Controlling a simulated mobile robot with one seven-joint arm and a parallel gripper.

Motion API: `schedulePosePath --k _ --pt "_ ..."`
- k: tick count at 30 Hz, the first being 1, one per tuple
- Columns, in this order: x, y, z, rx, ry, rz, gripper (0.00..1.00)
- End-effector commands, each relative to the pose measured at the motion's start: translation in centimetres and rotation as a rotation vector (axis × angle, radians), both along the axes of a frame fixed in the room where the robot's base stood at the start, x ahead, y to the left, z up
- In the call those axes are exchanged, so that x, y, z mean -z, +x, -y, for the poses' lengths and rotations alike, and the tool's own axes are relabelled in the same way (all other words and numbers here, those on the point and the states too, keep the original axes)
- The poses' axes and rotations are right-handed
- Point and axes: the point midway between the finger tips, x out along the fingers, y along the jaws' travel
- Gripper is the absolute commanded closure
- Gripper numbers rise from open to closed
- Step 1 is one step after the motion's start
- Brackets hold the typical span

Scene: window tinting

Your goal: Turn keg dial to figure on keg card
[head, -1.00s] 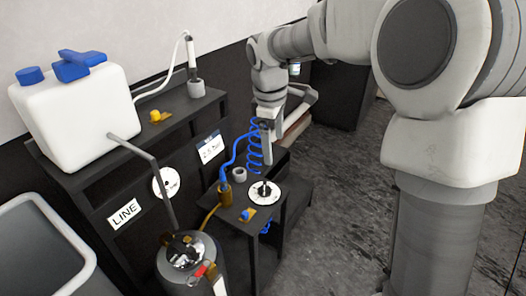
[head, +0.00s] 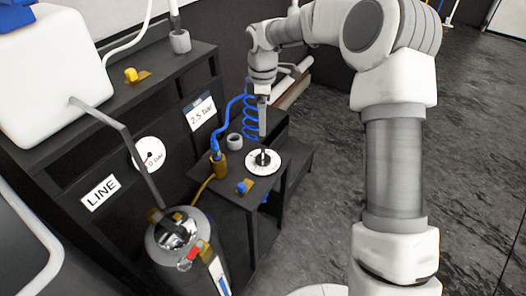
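The white round dial (head: 263,168) with a black knob (head: 263,156) lies on top of a small dark stand. My gripper (head: 263,134) points straight down just above the knob, with its fingertips very close to it; I cannot tell if they touch. The gap between the fingers does not show, so I cannot tell whether it is open or shut. A white card (head: 201,111) reading "2.5 bar" is fixed to the dark rack at left. The dial's figures are too small to read.
A LINE label (head: 101,192), a metal keg (head: 182,236), a yellow fitting with a blue hose (head: 219,164) and a blue-and-yellow tap (head: 244,187) are close by. Open floor (head: 320,215) lies to the right.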

Motion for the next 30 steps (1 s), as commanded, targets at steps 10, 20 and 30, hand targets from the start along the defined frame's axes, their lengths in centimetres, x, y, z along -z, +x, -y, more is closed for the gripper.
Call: schedulePosePath --k 10,20,30 --pt "8.4 -0.1 0.0 0.001 -0.001 -0.004 0.00" --pt "13.0 0.0 0.0 0.001 0.000 -0.001 0.00" --pt "13.5 0.0 0.0 0.001 0.000 0.001 0.00"
